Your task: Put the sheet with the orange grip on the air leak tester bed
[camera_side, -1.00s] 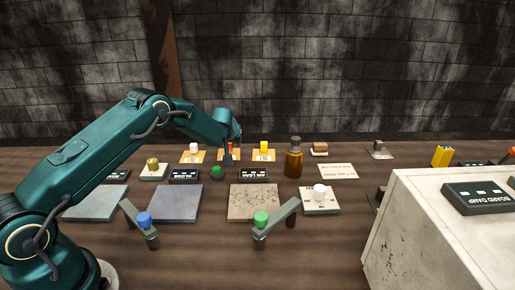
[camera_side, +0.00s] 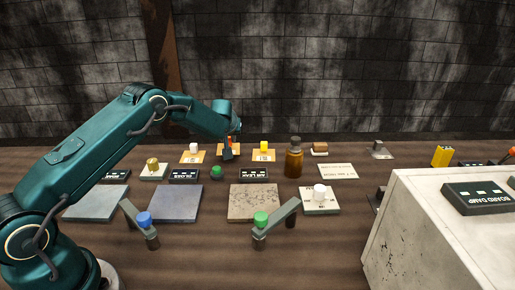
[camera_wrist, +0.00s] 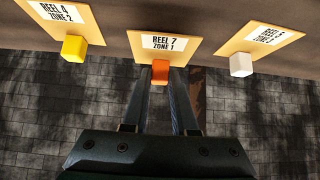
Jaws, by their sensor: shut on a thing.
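The sheet with the orange grip, marked REEL 7 ZONE 1 (camera_wrist: 163,41), is at the back of the table, between the sheets with yellow and white grips. Its orange grip (camera_wrist: 160,72) sits between the fingertips of my gripper (camera_wrist: 161,80) in the wrist view. My gripper (camera_side: 228,152) is shut on that grip and hides part of the sheet in the side view. I cannot tell whether the sheet is clear of the table. The air leak tester bed (camera_side: 244,208) is a speckled slab behind a green-topped lever, with the AIR LEAK label (camera_side: 254,174) at its back.
The yellow-grip sheet (camera_side: 264,156) and white-grip sheet (camera_side: 192,156) lie close on either side. A brown bottle (camera_side: 294,160) and a green knob (camera_side: 217,172) stand nearby. The gloss bed (camera_side: 173,207) is left of the speckled bed. A white cabinet (camera_side: 430,230) fills the right front.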

